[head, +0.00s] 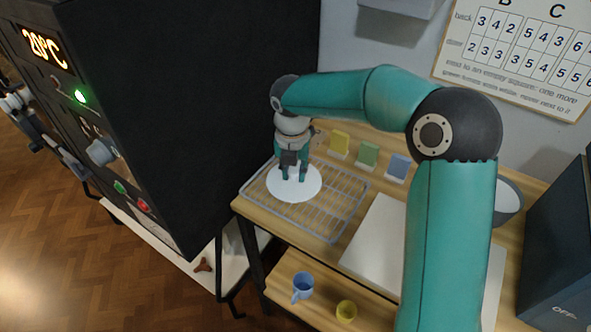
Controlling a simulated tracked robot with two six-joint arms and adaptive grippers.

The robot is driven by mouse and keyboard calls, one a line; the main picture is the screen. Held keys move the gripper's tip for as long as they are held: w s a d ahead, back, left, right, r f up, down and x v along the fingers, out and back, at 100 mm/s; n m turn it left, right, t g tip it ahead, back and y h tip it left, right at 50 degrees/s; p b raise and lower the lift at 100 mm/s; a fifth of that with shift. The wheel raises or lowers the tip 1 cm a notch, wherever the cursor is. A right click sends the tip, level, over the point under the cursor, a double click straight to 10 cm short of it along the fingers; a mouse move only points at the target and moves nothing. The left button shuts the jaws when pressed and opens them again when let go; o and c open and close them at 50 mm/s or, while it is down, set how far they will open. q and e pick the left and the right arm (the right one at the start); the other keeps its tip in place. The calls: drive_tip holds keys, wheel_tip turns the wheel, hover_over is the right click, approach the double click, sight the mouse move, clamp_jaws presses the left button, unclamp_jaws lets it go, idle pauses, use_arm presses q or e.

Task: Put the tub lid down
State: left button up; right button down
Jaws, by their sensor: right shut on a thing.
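The tub lid (294,193) is a round white disc, level, at the left part of the wire rack (335,231). My right gripper (293,176) points down over its middle and is shut on it. The fingers hide the part they grip. The lid is on or just above the rack's bars; I cannot tell whether it touches them. My left gripper is not in view.
Yellow, green and blue tiles (368,155) stand behind the rack. A pale board (375,235) lies to its right, beside a bowl (508,199) partly behind my arm. A dark kiln (225,90) stands close at left. A blue mug (302,286) and yellow cup (346,311) sit on the lower shelf.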

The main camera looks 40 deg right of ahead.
sight(293, 184)
drive_tip(key=shift+f, duration=0.1)
drive_tip(key=c, duration=0.9)
unclamp_jaws()
drive_tip(key=r, duration=0.8)
drive_tip(key=s+a+r+p, duration=0.1)
drive_tip(key=r, duration=0.3)
drive_tip(key=shift+r, duration=0.1)
drive_tip(key=shift+s, duration=0.1)
